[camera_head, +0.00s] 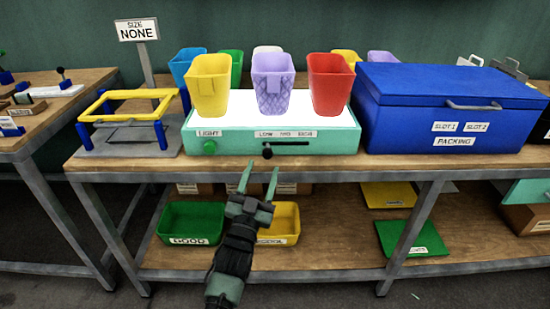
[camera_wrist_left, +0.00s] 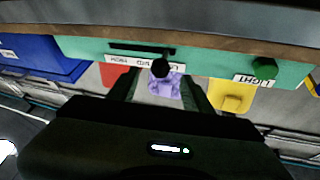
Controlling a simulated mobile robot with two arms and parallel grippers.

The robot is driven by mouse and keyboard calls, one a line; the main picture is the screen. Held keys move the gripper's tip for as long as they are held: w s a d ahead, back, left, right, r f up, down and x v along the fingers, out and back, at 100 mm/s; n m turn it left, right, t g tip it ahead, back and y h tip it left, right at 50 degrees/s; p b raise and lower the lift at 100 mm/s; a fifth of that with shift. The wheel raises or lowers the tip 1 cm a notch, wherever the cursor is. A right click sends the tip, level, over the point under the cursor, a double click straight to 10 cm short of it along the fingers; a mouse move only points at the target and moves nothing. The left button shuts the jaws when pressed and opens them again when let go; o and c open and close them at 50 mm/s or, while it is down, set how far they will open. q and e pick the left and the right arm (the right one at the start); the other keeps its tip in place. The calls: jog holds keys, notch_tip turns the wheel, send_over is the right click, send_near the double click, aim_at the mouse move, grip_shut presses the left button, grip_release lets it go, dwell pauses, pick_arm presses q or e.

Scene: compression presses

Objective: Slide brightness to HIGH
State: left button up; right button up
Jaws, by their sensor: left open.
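The light box (camera_head: 340,143) is teal with a bright white top. A black slider knob (camera_head: 267,153) sits at the left end of its dark slot, below the LOW end of the label strip (camera_head: 287,134); HIGH is at the right end. My left gripper (camera_head: 260,168) is open and empty, just below and in front of the knob. In the left wrist view, which is upside down, the knob (camera_wrist_left: 160,67) shows between the two fingers, at the right end of the slot (camera_wrist_left: 138,48). I cannot tell whether a finger touches it. My right gripper is not in view.
A green round knob (camera_head: 210,147) marked LIGHT is left of the slider. Yellow (camera_head: 208,90), purple (camera_head: 272,85) and red (camera_head: 330,85) bins stand on the box. A blue packing chest (camera_head: 450,110) stands at right, a yellow frame (camera_head: 125,105) at left. The table edge lies just below.

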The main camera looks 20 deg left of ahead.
aim_at(268, 153)
pick_arm(q)
jog(key=x, duration=0.6)
jog(key=shift+w+r, duration=0.15)
jog(key=shift+w, duration=0.05)
grip_shut()
dwell(1.2)
